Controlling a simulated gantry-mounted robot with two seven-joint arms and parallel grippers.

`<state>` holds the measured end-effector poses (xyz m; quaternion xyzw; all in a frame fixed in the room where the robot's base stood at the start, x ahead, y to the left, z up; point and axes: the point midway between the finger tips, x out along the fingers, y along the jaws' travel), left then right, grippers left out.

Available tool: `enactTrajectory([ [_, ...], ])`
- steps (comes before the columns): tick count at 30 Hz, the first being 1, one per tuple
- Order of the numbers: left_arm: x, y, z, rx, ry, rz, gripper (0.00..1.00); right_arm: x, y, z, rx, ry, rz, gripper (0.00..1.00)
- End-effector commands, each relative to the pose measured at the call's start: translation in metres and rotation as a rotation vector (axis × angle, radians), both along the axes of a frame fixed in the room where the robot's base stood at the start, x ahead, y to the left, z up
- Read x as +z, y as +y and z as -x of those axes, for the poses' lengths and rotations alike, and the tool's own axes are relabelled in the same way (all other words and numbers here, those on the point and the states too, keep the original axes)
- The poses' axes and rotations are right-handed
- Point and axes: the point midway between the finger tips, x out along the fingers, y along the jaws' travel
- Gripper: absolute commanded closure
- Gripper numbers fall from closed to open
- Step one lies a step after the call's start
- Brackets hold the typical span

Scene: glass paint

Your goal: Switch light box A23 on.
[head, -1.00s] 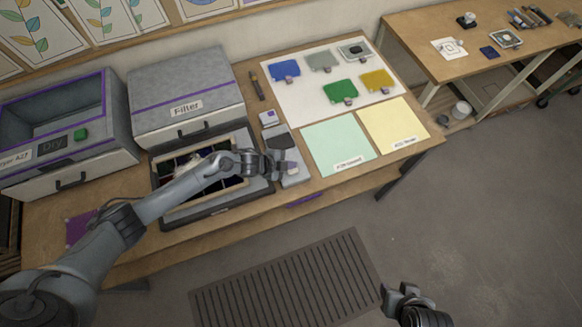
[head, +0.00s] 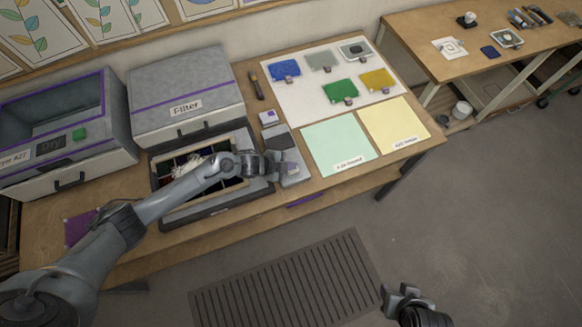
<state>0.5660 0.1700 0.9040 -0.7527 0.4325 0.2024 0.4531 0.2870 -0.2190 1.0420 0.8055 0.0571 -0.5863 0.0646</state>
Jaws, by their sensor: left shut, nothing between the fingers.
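A low dark-framed box (head: 167,170) with a wooden inner frame and dark panes lies in front of the filter unit. No A23 label is legible, so I cannot tell if it is the light box. Some pale shapes show among its dark panes. A grey device (head: 293,174) with a dark pad on top stands at its right. My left gripper (head: 288,168) is shut and empty at this device's front part; I cannot tell whether it touches. My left forearm hides part of the framed box. My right gripper (head: 400,292) hangs over the floor at the bottom, its jaws unclear.
The filter unit (head: 185,85) and the dryer (head: 60,135) stand at the left. A white sheet (head: 300,98) with coloured pieces, a green mat (head: 335,142) and a yellow mat (head: 395,125) lie at the right. A second table (head: 440,70) stands behind, beyond open floor.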

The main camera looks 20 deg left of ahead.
Motion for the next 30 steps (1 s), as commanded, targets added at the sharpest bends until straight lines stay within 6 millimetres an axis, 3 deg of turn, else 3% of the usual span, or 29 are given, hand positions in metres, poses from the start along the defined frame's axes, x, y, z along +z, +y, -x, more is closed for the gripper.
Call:
enactTrajectory([
  [19, -0.004, 0.000, 0.000, 0.000, 0.000, 0.000, 1.00, -0.003, 0.001, 0.000, -0.002, 0.001, -0.004, 0.57],
  [30, 0.009, 0.000, 0.000, 0.001, 0.000, -0.001, 1.00, 0.010, 0.002, 0.000, -0.006, 0.000, -0.008, 0.57],
])
